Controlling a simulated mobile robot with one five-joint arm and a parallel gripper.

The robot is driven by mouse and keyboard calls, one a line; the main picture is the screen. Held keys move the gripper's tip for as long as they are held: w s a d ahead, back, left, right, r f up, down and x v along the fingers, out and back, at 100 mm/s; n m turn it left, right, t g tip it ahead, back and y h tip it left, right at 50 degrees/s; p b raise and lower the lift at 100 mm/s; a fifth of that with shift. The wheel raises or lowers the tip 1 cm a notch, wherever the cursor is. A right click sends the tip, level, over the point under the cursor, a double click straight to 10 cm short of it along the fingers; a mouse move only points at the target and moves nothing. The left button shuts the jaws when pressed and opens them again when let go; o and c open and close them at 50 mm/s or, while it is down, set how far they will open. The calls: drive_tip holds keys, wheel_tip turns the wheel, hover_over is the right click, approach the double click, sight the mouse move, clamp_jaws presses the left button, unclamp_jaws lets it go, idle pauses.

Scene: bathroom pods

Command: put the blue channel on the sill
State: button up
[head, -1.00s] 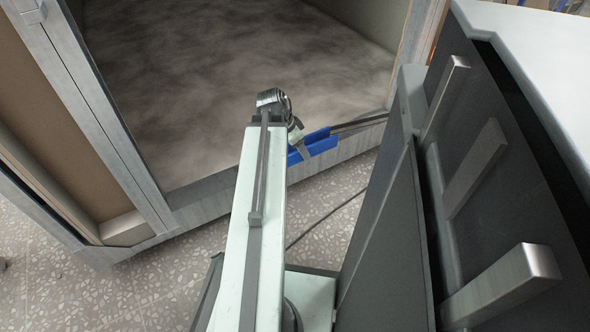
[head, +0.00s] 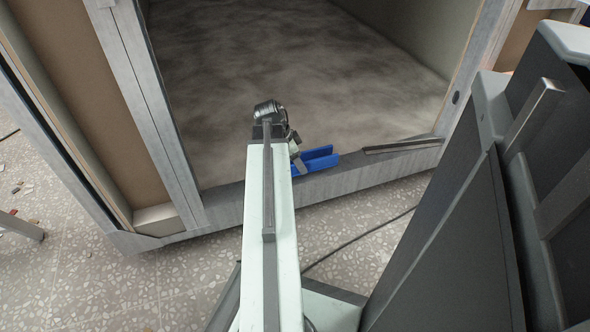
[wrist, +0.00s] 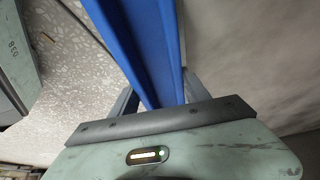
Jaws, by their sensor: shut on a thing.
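The blue channel (head: 320,158) is a U-shaped strip at the end of my arm, over or at the grey sill (head: 365,178) along the bottom of the pod opening. I cannot tell whether it touches the sill. My gripper (head: 300,164) is shut on its left part in the head view, and the arm partly hides that end. In the wrist view the channel (wrist: 152,45) runs up from between the two fingers of my gripper (wrist: 160,90).
A dark strip (head: 402,147) lies on the sill to the right. The left door post (head: 160,130) bounds the opening. A dark panel with metal bars (head: 500,200) stands close at right. A cable (head: 360,238) crosses the speckled floor. The pod floor (head: 300,70) is clear.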

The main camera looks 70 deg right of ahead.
sight(295, 169)
drive_tip(key=shift+w, duration=0.15)
drive_tip(key=f+b, duration=0.2)
drive_tip(key=w+f+b, duration=0.1)
drive_tip(key=f+b, duration=0.1)
drive_tip(key=shift+r, duration=0.2)
drive_tip(key=o, duration=1.5)
drive_tip(key=shift+o, duration=0.2)
drive_tip(key=shift+a+r+p, duration=0.1)
drive_tip(key=shift+r+p, duration=0.05)
drive_tip(key=shift+p, duration=0.2)
drive_tip(key=p+v, duration=1)
drive_tip(key=v, duration=0.1)
drive_tip(key=shift+r+p, duration=0.3)
drive_tip(key=shift+p, duration=0.1)
drive_tip(key=shift+w+a, duration=0.1)
drive_tip(key=shift+a, duration=0.05)
